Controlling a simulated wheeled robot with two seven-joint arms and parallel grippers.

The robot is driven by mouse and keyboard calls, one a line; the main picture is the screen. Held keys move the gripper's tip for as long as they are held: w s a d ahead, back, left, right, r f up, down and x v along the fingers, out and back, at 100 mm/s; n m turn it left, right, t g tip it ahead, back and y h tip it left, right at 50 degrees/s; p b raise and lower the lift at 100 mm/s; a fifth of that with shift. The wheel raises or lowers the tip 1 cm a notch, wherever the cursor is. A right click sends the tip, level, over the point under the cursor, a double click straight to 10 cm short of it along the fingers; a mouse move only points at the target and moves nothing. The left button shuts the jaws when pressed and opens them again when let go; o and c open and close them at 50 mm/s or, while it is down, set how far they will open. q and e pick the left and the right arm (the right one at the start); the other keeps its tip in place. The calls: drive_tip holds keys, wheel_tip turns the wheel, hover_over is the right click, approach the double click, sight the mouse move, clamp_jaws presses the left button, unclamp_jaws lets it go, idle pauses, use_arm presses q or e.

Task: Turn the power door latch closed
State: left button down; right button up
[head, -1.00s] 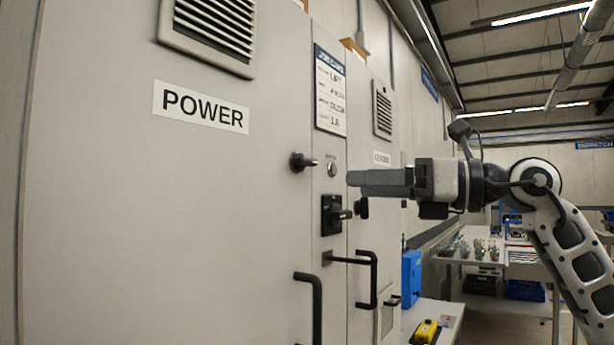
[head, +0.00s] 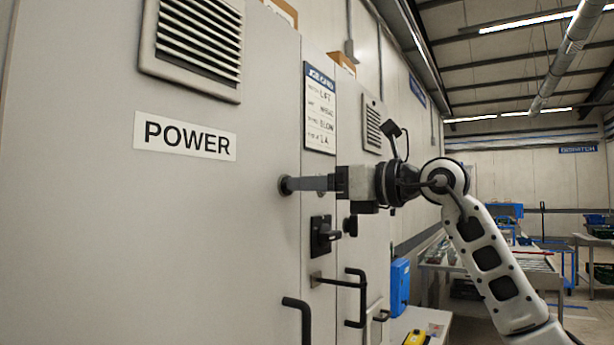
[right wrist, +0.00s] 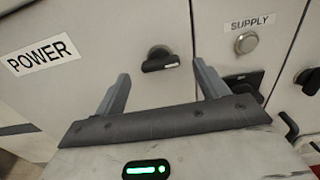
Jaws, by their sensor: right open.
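The power door (head: 90,230) carries a POWER label (head: 185,136) and a vent. Its black latch (head: 283,187) is near the door's right edge. In the right wrist view the latch (right wrist: 160,60) shows a round base and a short handle lying roughly sideways, pointing right. My right gripper (head: 296,184) is at the latch in the head view, its fingers hiding most of the handle. In the wrist view the right gripper (right wrist: 161,74) is open, with the latch showing between its two fingers. I cannot tell whether they touch it. My left gripper is not in view.
A black rotary switch (head: 323,235) sits below my right gripper on the neighbouring panel. Black door handles (head: 301,317) stick out lower down. A silver button (right wrist: 246,42) is under a SUPPLY label. A blue box (head: 400,287) is beyond the cabinets.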

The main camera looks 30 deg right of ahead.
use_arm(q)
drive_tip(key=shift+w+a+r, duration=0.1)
use_arm(e)
drive_tip(key=shift+x, duration=1.2)
drive_tip(key=c, duration=1)
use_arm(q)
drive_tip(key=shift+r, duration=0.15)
